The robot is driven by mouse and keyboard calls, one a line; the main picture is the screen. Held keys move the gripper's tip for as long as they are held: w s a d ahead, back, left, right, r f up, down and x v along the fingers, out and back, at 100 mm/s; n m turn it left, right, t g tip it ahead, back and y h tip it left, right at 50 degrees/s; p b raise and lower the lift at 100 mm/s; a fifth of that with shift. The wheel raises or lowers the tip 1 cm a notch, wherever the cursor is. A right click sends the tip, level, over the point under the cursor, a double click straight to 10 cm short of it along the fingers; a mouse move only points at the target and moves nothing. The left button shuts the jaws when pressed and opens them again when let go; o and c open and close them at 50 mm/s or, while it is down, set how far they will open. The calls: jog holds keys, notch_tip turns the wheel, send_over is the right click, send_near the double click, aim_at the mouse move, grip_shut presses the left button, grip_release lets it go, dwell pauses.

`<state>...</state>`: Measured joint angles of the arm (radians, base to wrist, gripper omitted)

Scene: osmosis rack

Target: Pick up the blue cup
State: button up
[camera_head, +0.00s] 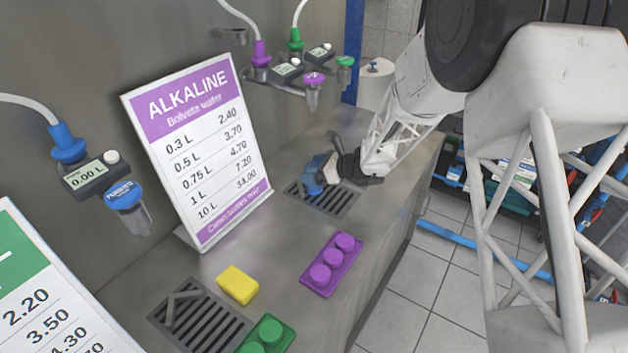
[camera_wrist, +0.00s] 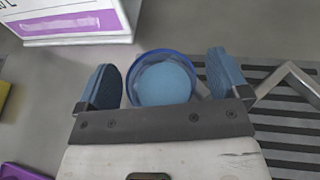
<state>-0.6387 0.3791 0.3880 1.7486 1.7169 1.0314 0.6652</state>
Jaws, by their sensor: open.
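The blue cup (camera_wrist: 165,82) shows from above in the wrist view as a round blue rim with a lighter blue inside. It lies between the two blue-padded fingers of my gripper (camera_wrist: 164,78), with a gap visible on each side. My gripper is open. In the head view my gripper (camera_head: 318,174) is low over the counter by the far drip grate. Blue shows there, but I cannot clearly tell cup from finger pads. The near side of the cup is hidden by the gripper's dark bar in the wrist view.
The far drip grate (camera_head: 333,201) has a bent metal bar (camera_wrist: 291,77) right of my gripper in the wrist view. An ALKALINE sign (camera_head: 205,150) stands at left. A yellow sponge (camera_head: 238,285), purple block (camera_head: 331,264) and green block (camera_head: 268,336) sit on the nearer counter.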

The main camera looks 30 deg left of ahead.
jog(key=shift+c, duration=0.2)
jog(key=c, duration=1)
jog(key=shift+r, duration=0.2)
jog(key=shift+c, duration=0.2)
jog(key=s+d+r, duration=0.4)
jog(key=s+d, duration=0.7)
jog(key=shift+d+r, duration=0.2)
jog(key=shift+r, duration=0.1)
jog(key=shift+s, duration=0.1)
dwell(0.4)
